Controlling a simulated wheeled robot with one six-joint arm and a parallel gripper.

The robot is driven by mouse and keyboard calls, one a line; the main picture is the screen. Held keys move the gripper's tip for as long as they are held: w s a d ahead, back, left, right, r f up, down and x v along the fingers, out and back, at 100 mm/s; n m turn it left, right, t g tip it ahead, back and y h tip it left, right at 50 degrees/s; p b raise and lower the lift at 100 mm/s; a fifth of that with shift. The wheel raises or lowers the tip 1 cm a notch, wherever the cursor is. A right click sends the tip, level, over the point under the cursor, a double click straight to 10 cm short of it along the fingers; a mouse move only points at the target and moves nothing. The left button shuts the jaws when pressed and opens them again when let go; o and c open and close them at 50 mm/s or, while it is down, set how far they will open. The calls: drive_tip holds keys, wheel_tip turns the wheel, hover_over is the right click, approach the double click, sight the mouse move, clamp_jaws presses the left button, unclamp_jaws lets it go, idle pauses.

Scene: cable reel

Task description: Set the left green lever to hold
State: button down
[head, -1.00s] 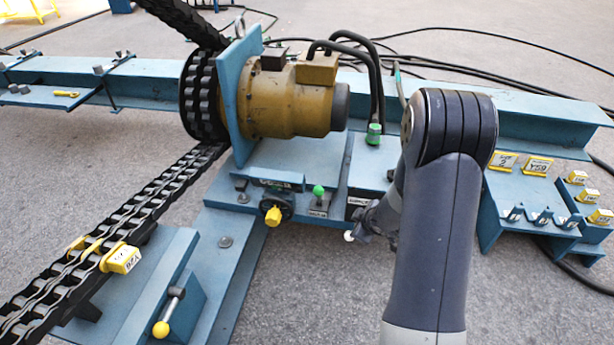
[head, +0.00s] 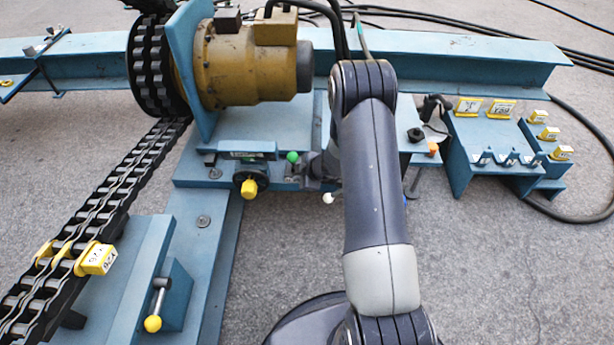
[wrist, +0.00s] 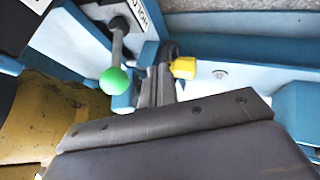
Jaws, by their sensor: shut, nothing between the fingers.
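The left green lever shows in the head view as a green ball (head: 292,157) on the blue bench, just right of a yellow-capped valve. In the wrist view its green ball (wrist: 114,80) sits on a grey stem rising from a plate with the word HOLD partly readable (wrist: 143,12). My gripper (head: 311,171) is just right of the lever in the head view. In the wrist view the shut fingers (wrist: 158,84) are beside the green ball, with a small gap between them and nothing held. The second green lever is not visible in the head view now.
The yellow-capped valve (head: 249,186) stands left of the lever; a yellow cap (wrist: 183,67) is close to the fingers. The yellow motor (head: 255,65) is behind. An orange knob (head: 433,148) and a tag rack (head: 470,172) are to the right.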

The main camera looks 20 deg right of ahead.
sight(293, 162)
drive_tip(key=shift+w+d+r, duration=0.1)
drive_tip(key=shift+w+r, duration=0.1)
drive_tip(key=shift+w, duration=0.45)
drive_tip(key=shift+w+d+r, duration=0.1)
drive_tip(key=shift+w+r, duration=0.05)
drive_tip(key=shift+w, duration=0.45)
drive_tip(key=shift+w+d+r, duration=0.1)
drive_tip(key=shift+w+r, duration=0.1)
drive_tip(key=shift+w, duration=0.45)
drive_tip(key=shift+p, duration=0.3)
